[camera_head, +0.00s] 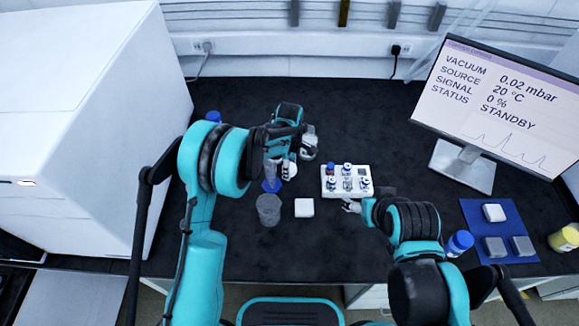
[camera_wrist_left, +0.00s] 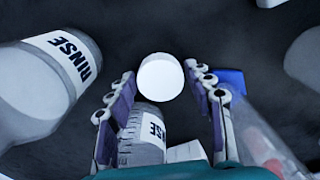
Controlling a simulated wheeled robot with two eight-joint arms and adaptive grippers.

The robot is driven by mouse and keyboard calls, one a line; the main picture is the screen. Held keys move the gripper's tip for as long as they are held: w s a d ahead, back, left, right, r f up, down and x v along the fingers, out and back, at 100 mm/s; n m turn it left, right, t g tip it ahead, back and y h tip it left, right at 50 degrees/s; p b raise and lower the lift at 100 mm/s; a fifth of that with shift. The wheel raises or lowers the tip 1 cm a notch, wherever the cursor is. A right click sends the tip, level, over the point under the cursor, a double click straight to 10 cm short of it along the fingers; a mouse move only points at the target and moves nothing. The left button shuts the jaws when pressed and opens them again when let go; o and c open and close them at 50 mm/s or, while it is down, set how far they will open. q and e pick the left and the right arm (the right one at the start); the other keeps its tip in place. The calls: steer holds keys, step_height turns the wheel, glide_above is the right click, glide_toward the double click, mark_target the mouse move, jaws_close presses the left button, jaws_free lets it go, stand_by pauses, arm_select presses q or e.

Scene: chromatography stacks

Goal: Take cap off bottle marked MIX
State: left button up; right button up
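My left gripper (camera_head: 287,168) is left of centre in the head view. In the left wrist view its fingertips (camera_wrist_left: 161,76) lie against both sides of a round white cap (camera_wrist_left: 160,77). Whether a bottle is under that cap is hidden. No MIX label is readable. A grey-white bottle marked RINSE (camera_wrist_left: 45,80) is left in the wrist view. A grey ribbed vessel (camera_wrist_left: 145,135), its label partly hidden, stands below the cap there. My right gripper (camera_head: 352,206) is at the front edge of the white vial rack (camera_head: 332,191); its fingers are too small to judge.
A grey beaker (camera_head: 269,210) and a white block (camera_head: 304,208) stand in front of the left gripper. A blue-capped bottle (camera_head: 460,242) and a blue mat (camera_head: 478,215) are at right. A monitor (camera_head: 497,95) stands behind the mat. The dark bench is clear at the back.

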arm_select(q)
steer(key=shift+r, duration=0.1)
steer(key=shift+r+p, duration=0.3)
step_height(320, 180, up, 12)
steer(key=p, duration=0.3)
steer(key=shift+f, duration=0.15)
